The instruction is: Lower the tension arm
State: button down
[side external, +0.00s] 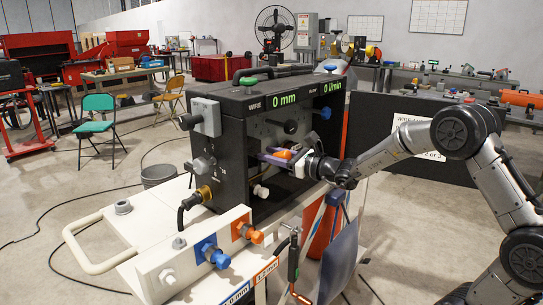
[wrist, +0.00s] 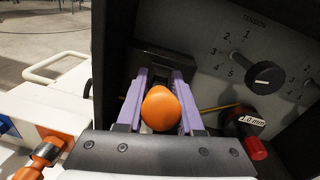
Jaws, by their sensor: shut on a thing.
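My gripper (wrist: 160,77) has two purple fingers, one on each side of a rounded orange knob (wrist: 160,110). The knob appears to be the end of the tension arm, and the gripper is shut on it. In the side view my gripper (side external: 273,157) reaches in from the right to the open front of the black machine (side external: 245,198). The rest of the tension arm is hidden behind the knob and the fingers.
On the machine's panel a black tension dial (wrist: 265,76) and a red-tipped knob marked 1.0 mm (wrist: 256,147) sit right of the fingers. A white bracket (side external: 170,270) with blue and orange fittings stands in front. Green displays on the machine read 0.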

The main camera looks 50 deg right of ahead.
jog(key=shift+w+r+g, duration=0.2)
jog(key=shift+r+g, duration=0.05)
jog(key=shift+g, duration=0.35)
jog(key=shift+w+r+g, duration=0.2)
jog(key=shift+g, duration=0.4)
jog(key=shift+w+r+g, duration=0.3)
jog(key=shift+w+g, duration=0.1)
jog(key=shift+g, duration=0.7)
jog(key=shift+w+r+g, duration=0.1)
jog(key=shift+w+g, duration=0.15)
jog(key=shift+g, duration=0.25)
jog(key=c, duration=0.6)
grip_release()
jog(key=shift+o, duration=0.2)
jog(key=v, duration=1.4)
